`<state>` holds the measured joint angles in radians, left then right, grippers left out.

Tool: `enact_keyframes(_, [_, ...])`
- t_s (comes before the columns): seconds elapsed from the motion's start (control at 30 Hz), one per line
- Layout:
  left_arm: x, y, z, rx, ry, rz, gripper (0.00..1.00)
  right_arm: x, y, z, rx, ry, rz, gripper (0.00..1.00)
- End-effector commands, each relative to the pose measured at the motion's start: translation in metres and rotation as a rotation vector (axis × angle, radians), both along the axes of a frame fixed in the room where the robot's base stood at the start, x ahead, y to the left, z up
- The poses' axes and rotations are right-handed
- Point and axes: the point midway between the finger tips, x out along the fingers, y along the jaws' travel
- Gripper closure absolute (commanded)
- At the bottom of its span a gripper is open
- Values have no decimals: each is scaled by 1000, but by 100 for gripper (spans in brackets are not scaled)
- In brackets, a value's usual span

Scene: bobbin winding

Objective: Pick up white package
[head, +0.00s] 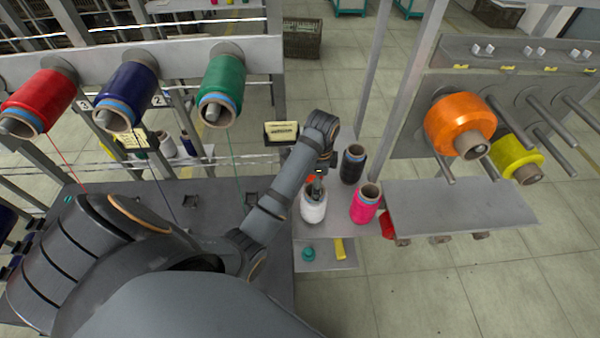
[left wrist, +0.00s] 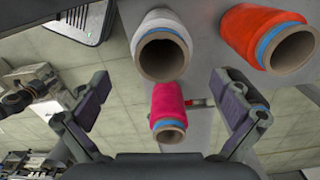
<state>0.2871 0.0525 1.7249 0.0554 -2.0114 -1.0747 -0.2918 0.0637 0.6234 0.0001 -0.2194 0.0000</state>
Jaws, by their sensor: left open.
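The white package (head: 314,208) stands upright on a grey shelf in the middle of the head view. In the left wrist view the white package (left wrist: 162,20) is at the top centre, with its brown tube mouth facing the camera. My left gripper (head: 318,186) is right at the white package's top in the head view, where its fingers are small and hard to make out. In the left wrist view my left gripper (left wrist: 160,90) is open and empty, its fingers apart below the white package. My right gripper is not in view.
A pink package (head: 364,207) and a black package (head: 354,165) stand close by. An orange-red package (left wrist: 258,30) shows in the left wrist view. Orange (head: 458,124) and yellow (head: 512,157) packages hang on the right rack. Red, blue and green packages hang on the left rack.

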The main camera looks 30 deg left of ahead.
Motion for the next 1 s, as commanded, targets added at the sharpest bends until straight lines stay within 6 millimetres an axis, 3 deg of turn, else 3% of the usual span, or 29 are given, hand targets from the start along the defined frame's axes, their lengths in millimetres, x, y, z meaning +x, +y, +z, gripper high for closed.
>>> enact_keyframes(0.23, [0,0,-5,0,1,1,0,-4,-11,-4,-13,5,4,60])
enact_keyframes(0.47, [-1,0,-39,-1,2,1,0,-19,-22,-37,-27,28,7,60])
enact_keyframes(0.6, [-1,0,-54,0,1,1,0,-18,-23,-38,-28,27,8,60])
enact_keyframes(0.77, [-1,0,-58,-1,3,1,0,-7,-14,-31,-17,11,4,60])
enact_keyframes(1.0, [-1,1,-97,-1,3,1,0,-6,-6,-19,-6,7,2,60])
